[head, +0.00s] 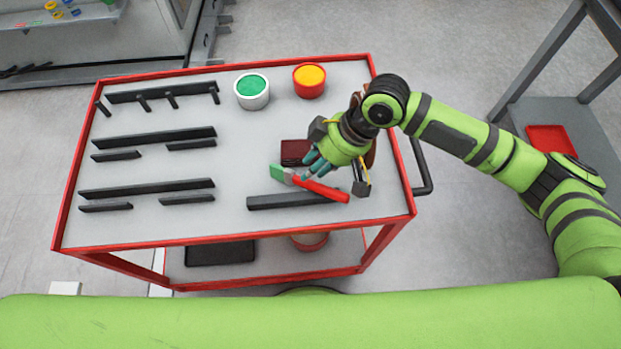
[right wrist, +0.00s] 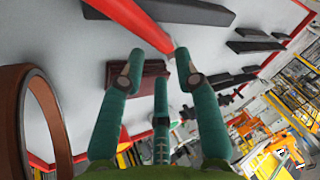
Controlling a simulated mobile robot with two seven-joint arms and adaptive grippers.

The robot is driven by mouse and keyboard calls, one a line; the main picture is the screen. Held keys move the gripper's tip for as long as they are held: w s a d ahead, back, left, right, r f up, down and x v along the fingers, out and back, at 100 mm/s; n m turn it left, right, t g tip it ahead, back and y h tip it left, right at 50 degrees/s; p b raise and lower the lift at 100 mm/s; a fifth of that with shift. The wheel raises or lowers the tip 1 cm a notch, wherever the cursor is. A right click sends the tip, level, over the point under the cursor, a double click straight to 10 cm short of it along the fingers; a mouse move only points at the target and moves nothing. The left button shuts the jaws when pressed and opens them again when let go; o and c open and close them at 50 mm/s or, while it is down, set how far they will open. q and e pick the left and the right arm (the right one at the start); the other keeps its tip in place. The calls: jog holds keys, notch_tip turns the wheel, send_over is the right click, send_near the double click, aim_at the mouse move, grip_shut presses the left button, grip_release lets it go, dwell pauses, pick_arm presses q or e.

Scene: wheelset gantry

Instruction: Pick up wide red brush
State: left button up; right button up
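The wide red brush (head: 322,189) lies on the right part of the cart top, its handle angled across a black bar. Its green head points to the left, toward the back. My right gripper (head: 309,172) is just above the brush, with its teal fingers near where the head meets the handle. In the right wrist view the right gripper (right wrist: 158,75) has its fingers spread, and the red handle (right wrist: 135,22) shows beyond the fingertips. Nothing is clasped between them. Contact with the brush cannot be told. My left gripper is not in view.
A dark red block (head: 294,152) lies behind the brush. The black bar (head: 285,200) lies in front. A green paint tin (head: 252,92) and a yellow paint tin (head: 309,80) stand at the back. Several black bars fill the left side of the red-rimmed cart (head: 235,238).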

aim_at(308, 184)
jog(key=p+x, duration=0.1)
jog(key=x, duration=0.4)
jog(key=shift+a+f, duration=0.15)
jog(key=shift+f, duration=0.1)
grip_shut()
jog(key=shift+r, duration=0.15)
